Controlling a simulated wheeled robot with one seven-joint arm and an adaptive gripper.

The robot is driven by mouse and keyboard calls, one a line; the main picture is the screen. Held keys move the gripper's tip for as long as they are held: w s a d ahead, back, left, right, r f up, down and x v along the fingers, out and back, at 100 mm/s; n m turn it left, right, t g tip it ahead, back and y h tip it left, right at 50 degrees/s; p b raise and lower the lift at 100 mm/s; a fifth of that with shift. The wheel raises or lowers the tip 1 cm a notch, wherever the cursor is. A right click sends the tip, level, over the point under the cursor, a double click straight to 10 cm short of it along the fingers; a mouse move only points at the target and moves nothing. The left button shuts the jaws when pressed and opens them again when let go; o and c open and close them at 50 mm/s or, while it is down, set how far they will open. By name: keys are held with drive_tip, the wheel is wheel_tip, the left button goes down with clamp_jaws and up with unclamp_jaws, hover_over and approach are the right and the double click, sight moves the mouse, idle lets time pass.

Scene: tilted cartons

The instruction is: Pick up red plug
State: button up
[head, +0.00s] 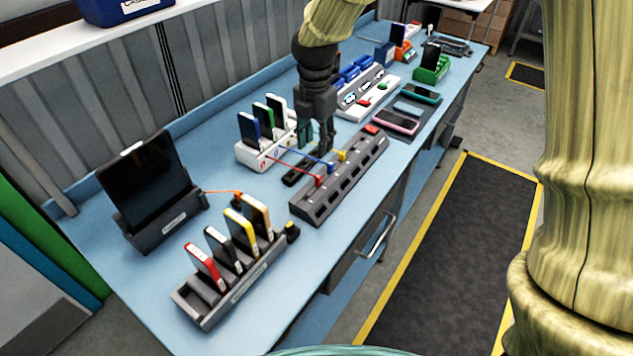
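A small red plug (320,181) sits in the dark grey socket strip (308,209) on the blue bench, near the strip's front end. A red cable runs from it to the left, towards the white charging dock. A blue plug (331,166) and a yellow plug (342,155) sit just behind it in the same strip. My gripper (325,148) points down over the left edge of the strip, behind the red plug and close to the blue and yellow plugs. It is dark and small here, so its finger gap and any contact are unclear.
A white dock (251,156) holding phones stands left of my gripper. A grey dock (205,312) with several phones is at the front, beside a tablet on a stand (160,233). Phones on a dark mat and a white tray (381,104) lie behind. The front right bench surface is clear.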

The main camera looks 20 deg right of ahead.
sight(319, 176)
drive_tip(key=f, duration=0.1)
drive_tip(key=f+p, duration=0.1)
drive_tip(key=f, duration=0.3)
drive_tip(key=shift+s+d, duration=0.2)
drive_tip(key=shift+d, duration=0.1)
drive_tip(key=shift+s+f+p, duration=0.2)
drive_tip(key=shift+f+p, duration=0.15)
drive_tip(key=shift+p, duration=0.05)
drive_tip(key=shift+f+p, duration=1)
drive_tip(key=shift+f, duration=1.45)
drive_tip(key=shift+c, duration=0.4)
clamp_jaws()
